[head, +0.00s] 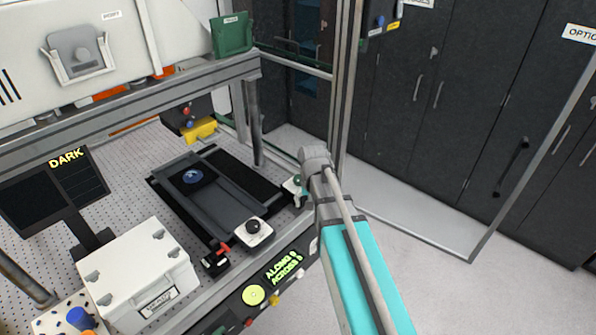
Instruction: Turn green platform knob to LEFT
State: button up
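A small green knob (297,179) on a pale mount sits at the right end of the platform bench, just left of my arm, which partly covers it. Its pointing direction is too small to tell. My arm, with a cyan link, rises from the lower right to a grey joint beside this knob. My gripper cannot be made out; no fingers show. A dark platform (222,203) with a round dark disc (198,177) lies on the perforated bench. A black knob (253,227) on a white base stands at its near end.
A display (283,267) reads "ALONG 0 ACROSS 3", beside a yellow-green round control (254,295). A white box (137,276) and a screen reading "DARK" (66,160) stand left. A frame post (254,122) rises behind. Floor at right is clear before dark cabinets (440,90).

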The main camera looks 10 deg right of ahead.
aim_at(299, 181)
jog(key=w+r+m+p, duration=0.2)
jog(key=w+r+p, duration=0.1)
jog(key=w, duration=0.6)
jog(key=w+r+m+p, duration=0.3)
jog(key=w+r+p, duration=0.1)
jog(key=w, duration=0.5)
jog(key=shift+w+d+r, duration=0.15)
jog(key=shift+w+r, duration=0.1)
jog(key=shift+r, duration=0.6)
jog(key=shift+f, duration=0.1)
notch_tip(299, 181, down, 14)
jog(key=b, duration=1.3)
jog(key=shift+r, duration=0.2)
jog(key=shift+c, duration=0.3)
jog(key=c, duration=1.1)
